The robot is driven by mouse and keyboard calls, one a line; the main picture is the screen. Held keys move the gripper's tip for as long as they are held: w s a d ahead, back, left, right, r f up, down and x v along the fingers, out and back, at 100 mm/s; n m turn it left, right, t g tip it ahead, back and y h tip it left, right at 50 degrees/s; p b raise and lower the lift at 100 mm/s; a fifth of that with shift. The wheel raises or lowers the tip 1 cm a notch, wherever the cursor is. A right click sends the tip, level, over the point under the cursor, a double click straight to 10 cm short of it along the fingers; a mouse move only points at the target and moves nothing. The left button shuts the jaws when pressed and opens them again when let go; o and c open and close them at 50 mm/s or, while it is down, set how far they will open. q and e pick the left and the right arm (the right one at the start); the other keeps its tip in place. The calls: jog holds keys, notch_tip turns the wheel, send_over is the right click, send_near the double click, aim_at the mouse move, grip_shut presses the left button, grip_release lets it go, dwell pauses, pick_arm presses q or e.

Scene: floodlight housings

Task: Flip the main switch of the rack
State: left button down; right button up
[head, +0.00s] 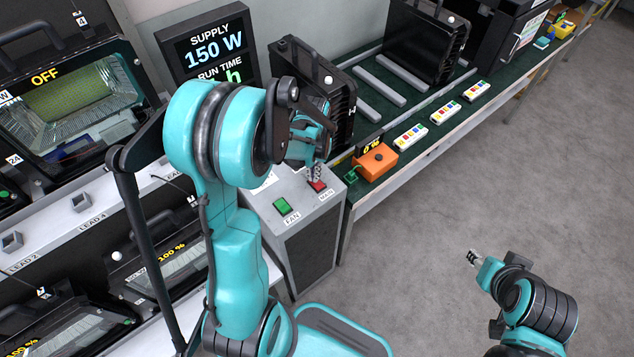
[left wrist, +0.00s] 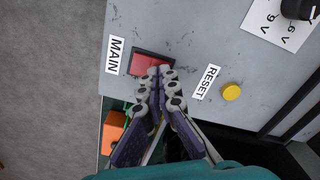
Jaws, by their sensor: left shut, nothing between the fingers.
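The red main switch (head: 317,186) sits on the grey top of the rack's control box (head: 255,203), beside the label MAIN. It also shows in the left wrist view (left wrist: 150,62), partly covered by my fingertips. My left gripper (head: 313,174) is shut and empty, its fingertips over the near edge of the red switch; it also shows in the left wrist view (left wrist: 160,72). I cannot tell whether the tips touch the switch. My right gripper (head: 472,258) is at the lower right, over the floor, far from the box; its finger state is too small to tell.
A green FAN switch (head: 282,206) is left of the red one. A yellow RESET button (left wrist: 231,91) is near the fingers in the wrist view. An orange box (head: 376,162) stands on the green bench beside the control box. Grey floor (head: 450,190) is clear.

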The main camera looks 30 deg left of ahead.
pick_arm(q)
jog(key=shift+f, duration=0.2)
jog(key=shift+r+p, duration=2.5)
jog(key=shift+r, duration=1.05)
